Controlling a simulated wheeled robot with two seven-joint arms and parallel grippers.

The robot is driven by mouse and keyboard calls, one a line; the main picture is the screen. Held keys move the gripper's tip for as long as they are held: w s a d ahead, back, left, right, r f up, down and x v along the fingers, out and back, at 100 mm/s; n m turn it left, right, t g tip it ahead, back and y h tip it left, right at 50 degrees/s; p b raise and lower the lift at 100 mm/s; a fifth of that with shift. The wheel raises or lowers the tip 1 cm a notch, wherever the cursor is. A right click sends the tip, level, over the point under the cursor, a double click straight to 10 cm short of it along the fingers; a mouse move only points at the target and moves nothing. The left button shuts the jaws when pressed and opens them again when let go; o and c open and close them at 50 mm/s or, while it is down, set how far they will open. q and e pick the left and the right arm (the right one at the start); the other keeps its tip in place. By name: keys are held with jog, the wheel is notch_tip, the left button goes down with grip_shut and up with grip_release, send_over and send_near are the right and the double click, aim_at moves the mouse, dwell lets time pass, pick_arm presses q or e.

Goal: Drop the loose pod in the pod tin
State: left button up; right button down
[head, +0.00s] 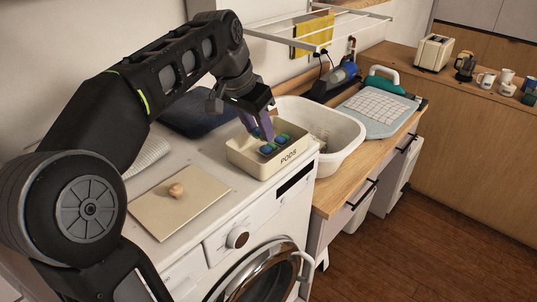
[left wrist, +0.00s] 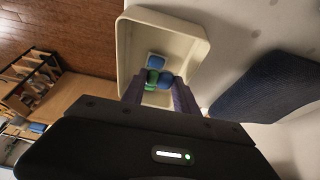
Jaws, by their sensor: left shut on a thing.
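The pod tin (head: 262,168) is a cream, open-topped box marked PODS, standing on the white washing machine. In the left wrist view the tin (left wrist: 197,45) shows from above with several blue and green pods within its outline. My left gripper (head: 267,136) points down over the tin, its purple fingertips at or just inside the opening. In the left wrist view my left gripper (left wrist: 158,80) is shut on a pod (left wrist: 153,76) between its fingertips. The held pod overlaps the others, so I cannot tell whether it touches them. My right gripper is out of view.
A white basin (head: 345,140) stands just right of the tin. A dark blue cloth-like item (head: 200,115) lies behind. A drying rack hangs above.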

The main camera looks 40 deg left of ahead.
pick_arm(q)
jog(key=o, duration=0.9)
